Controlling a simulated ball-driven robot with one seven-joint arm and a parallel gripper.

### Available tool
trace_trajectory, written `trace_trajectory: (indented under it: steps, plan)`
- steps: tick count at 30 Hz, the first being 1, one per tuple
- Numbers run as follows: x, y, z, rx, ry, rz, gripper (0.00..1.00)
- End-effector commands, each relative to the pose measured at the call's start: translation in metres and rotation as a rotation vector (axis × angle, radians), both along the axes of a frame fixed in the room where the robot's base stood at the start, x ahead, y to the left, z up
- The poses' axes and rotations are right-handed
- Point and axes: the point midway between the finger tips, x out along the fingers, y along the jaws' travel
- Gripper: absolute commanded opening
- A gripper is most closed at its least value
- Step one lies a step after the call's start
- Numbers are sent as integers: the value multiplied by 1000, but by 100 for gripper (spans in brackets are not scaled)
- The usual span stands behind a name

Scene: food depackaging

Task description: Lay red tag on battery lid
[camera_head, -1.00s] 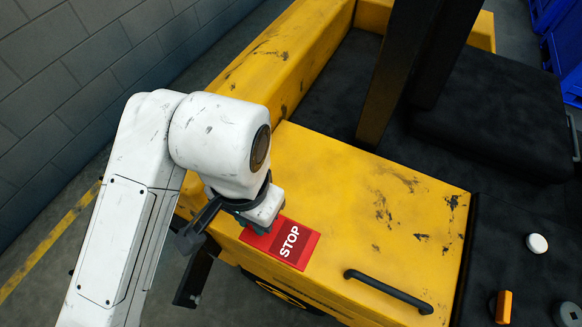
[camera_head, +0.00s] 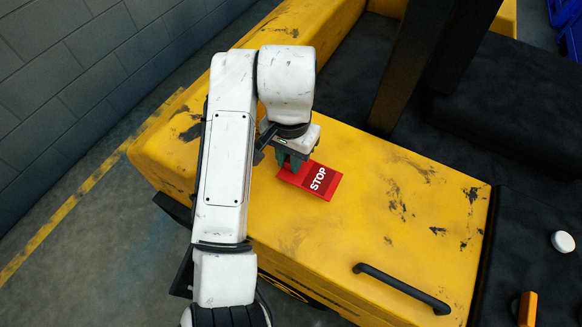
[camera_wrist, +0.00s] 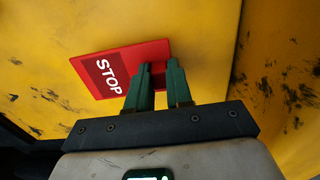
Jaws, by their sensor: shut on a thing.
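The red tag (camera_head: 322,181), marked STOP in white, is over the yellow battery lid (camera_head: 350,235), near the lid's back left part. My gripper (camera_head: 291,164) points down and is shut on the tag's plain left end. In the wrist view the tag (camera_wrist: 97,77) extends left from the green fingers (camera_wrist: 158,88), with the yellow surface behind it. The tag looks roughly flat to the lid. I cannot tell whether its underside touches the lid. The fingers hide part of the tag's end.
A black handle (camera_head: 402,288) rises from the lid's front edge. A dark post (camera_head: 411,65) and a black seat (camera_head: 510,130) stand behind and right. A white knob (camera_head: 563,241) and an orange switch (camera_head: 527,308) are at the right. The lid's middle is clear.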

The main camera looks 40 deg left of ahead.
Motion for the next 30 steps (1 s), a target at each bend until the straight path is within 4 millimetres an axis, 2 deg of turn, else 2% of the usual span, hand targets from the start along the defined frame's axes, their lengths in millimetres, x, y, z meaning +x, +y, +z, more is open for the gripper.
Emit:
trace_trajectory:
  steps: [3,10,22,23,30]
  plan:
    - [8,1,-11,-1,0,-1,0]
    - [5,2,-34,0,1,0,0]
    - [6,1,-40,0,0,-1,0]
    - [6,2,-40,0,0,-1,22]
    - [6,2,-40,0,-1,-1,45]
